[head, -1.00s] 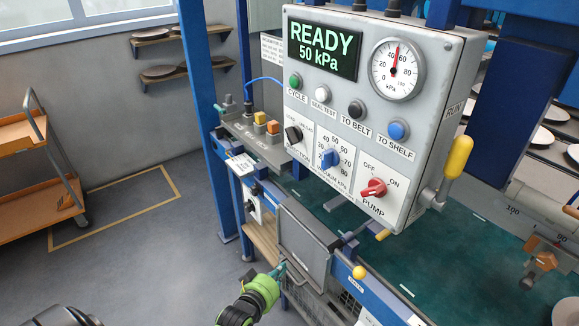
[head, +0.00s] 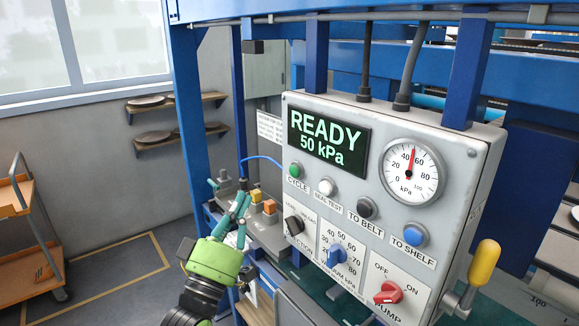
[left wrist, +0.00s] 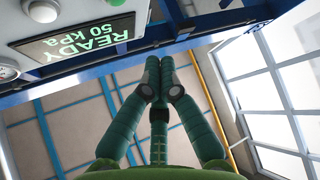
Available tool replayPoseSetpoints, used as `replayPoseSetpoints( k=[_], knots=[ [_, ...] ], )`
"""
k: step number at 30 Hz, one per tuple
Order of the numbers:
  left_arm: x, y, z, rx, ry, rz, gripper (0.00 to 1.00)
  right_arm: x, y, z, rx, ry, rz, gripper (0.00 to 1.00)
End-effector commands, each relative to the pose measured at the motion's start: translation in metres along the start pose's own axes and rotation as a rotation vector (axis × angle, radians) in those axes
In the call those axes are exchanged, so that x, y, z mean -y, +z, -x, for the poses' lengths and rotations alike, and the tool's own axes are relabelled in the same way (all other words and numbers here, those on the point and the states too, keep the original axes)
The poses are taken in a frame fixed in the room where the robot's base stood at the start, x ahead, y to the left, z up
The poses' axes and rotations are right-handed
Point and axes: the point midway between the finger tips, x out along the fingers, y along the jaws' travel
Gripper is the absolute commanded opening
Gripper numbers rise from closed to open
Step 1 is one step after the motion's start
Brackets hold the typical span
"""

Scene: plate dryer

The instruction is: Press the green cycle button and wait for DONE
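The green CYCLE button (head: 295,170) sits at the left of the grey control panel (head: 470,170), below the display (head: 328,138). The display reads READY, 50 kPa. My left gripper (head: 241,199) is left of the panel and a little lower than the button, apart from it in the picture. Its teal fingers look closed together and empty. In the left wrist view the fingertips meet in the middle, and the display (left wrist: 75,40) appears upside down at the upper left. The green button (left wrist: 117,2) is cut by the top edge there. My right gripper is not in view.
The panel also has a white SEAL TEST button (head: 326,187), a black TO BELT button (head: 366,207), a blue TO SHELF button (head: 415,235), a gauge (head: 411,172), a red PUMP knob (head: 388,293) and a yellow-handled lever (head: 484,263). A blue post (head: 188,120) stands behind my gripper.

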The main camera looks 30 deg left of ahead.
Motion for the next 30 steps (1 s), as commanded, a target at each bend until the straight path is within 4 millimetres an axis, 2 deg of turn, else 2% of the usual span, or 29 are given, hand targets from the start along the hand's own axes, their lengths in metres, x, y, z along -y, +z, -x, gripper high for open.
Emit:
replayPoseSetpoints(
  k=[3, 6, 17, 23, 30],
  knots=[
    [-0.015, -0.016, -0.002, -0.032, 0.033, 0.013, 0.00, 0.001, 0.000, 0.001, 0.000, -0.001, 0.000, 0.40],
    [-0.020, -0.021, -0.002, -0.042, 0.045, 0.017, 0.00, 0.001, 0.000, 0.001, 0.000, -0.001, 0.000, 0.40],
    [-0.020, -0.021, -0.003, -0.043, 0.045, 0.018, 0.00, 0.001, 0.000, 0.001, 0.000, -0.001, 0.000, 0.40],
    [-0.020, -0.012, -0.013, -0.044, 0.044, 0.020, 0.00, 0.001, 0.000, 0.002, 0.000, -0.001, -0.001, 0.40],
    [-0.022, 0.012, -0.037, -0.043, 0.044, 0.020, 0.00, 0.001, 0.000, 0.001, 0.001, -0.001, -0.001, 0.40]
  ],
)
